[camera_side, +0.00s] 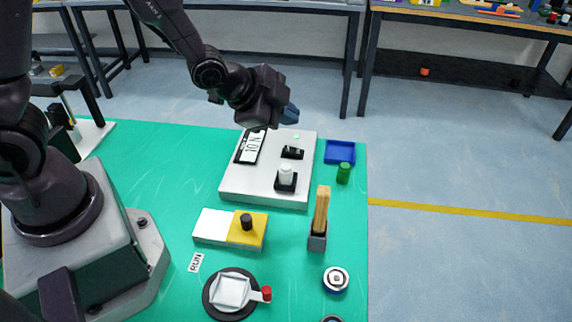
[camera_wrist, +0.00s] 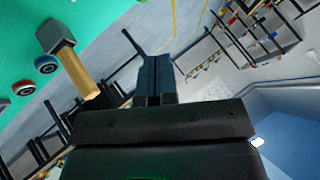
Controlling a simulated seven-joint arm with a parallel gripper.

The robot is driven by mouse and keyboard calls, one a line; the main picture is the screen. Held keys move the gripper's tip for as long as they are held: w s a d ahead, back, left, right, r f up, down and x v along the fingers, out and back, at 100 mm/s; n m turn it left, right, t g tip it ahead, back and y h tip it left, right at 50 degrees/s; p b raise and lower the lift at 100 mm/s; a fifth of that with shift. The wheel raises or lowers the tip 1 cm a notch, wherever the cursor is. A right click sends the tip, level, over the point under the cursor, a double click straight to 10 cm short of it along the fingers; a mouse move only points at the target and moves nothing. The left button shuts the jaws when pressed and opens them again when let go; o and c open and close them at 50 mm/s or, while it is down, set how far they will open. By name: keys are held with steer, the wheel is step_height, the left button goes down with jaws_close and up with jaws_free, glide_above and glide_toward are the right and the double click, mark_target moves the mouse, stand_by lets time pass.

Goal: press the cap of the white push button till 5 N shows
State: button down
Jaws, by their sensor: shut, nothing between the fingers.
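The white push button (camera_side: 287,176) stands upright on a black base near the front right of a white panel (camera_side: 240,186). A label or readout (camera_side: 252,147) at the panel's left seems to read "10 N", seen sideways. My gripper (camera_side: 291,113) is shut and empty, held in the air above the far edge of the panel, apart from the button. In the wrist view its blue fingers (camera_wrist: 155,78) are together. The button and panel are not visible in the wrist view.
A black switch (camera_side: 292,153) and a small green light (camera_side: 296,137) share the panel. A blue tray (camera_side: 340,152) and green cylinder (camera_side: 343,173) stand to its right. A tall wooden piece (camera_side: 321,210) in a grey holder and a yellow-white block (camera_side: 215,226) are in front.

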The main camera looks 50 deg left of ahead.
mark_target(286, 168)
steer(key=shift+f, duration=0.15)
steer(key=shift+f, duration=4.25)
steer(key=shift+f, duration=0.1)
steer(key=shift+f, duration=0.35)
steer(key=shift+f, duration=0.4)
steer(key=shift+r, duration=0.85)
